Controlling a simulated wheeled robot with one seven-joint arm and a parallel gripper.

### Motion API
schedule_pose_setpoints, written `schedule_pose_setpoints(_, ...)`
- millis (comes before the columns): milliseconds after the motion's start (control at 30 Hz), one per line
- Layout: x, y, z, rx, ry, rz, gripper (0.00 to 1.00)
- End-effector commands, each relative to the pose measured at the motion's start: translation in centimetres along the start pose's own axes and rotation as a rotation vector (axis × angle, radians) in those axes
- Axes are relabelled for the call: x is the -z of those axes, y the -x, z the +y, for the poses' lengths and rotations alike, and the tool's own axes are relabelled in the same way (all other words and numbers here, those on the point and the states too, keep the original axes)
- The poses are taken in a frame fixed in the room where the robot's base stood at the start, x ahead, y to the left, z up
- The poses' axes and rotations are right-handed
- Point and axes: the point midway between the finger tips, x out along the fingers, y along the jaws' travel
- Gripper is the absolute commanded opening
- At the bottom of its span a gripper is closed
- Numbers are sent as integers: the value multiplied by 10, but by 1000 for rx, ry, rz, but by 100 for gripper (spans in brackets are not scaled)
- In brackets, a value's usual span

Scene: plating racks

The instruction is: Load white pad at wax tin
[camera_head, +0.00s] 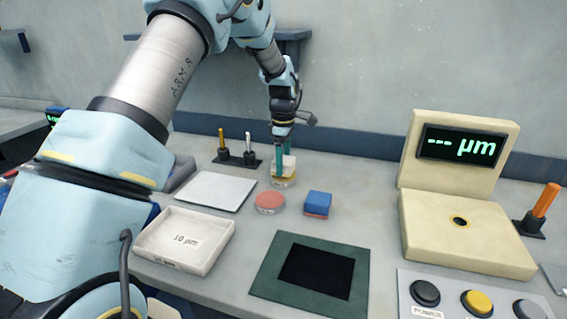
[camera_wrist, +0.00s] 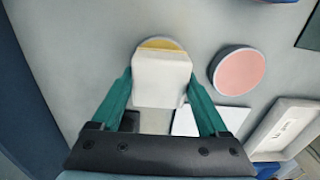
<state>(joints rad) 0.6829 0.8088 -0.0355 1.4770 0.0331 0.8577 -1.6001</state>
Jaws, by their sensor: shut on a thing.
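My gripper (camera_head: 281,160) is shut on the white pad (camera_head: 288,163) and holds it at the yellow wax tin (camera_head: 283,182). In the wrist view the white pad (camera_wrist: 161,80) sits between the green fingers of my gripper (camera_wrist: 160,85). There the pad covers most of the wax tin (camera_wrist: 160,44), and only a yellow arc with a pale rim shows beyond it. I cannot tell whether the pad touches the wax.
A pink round tin (camera_head: 270,201) and a blue-and-red block (camera_head: 317,204) stand close by. A white plate (camera_head: 216,192), a "10 µm" tray (camera_head: 184,241), a black-topped green mat (camera_head: 315,272), a rod stand (camera_head: 238,160) and a cream gauge (camera_head: 465,232) surround them.

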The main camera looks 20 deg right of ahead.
Motion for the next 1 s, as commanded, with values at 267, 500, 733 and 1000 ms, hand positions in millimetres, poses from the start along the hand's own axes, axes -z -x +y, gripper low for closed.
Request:
schedule_pose_setpoints(267, -1, 26, 1, -2, -1, 0, 33)
schedule_pose_setpoints(500, 0, 44, 0, -2, 0, 0, 33)
schedule_pose_setpoints(733, 0, 58, 0, -1, 0, 0, 33)
schedule_pose_setpoints(1000, 0, 57, 0, -1, 0, 0, 33)
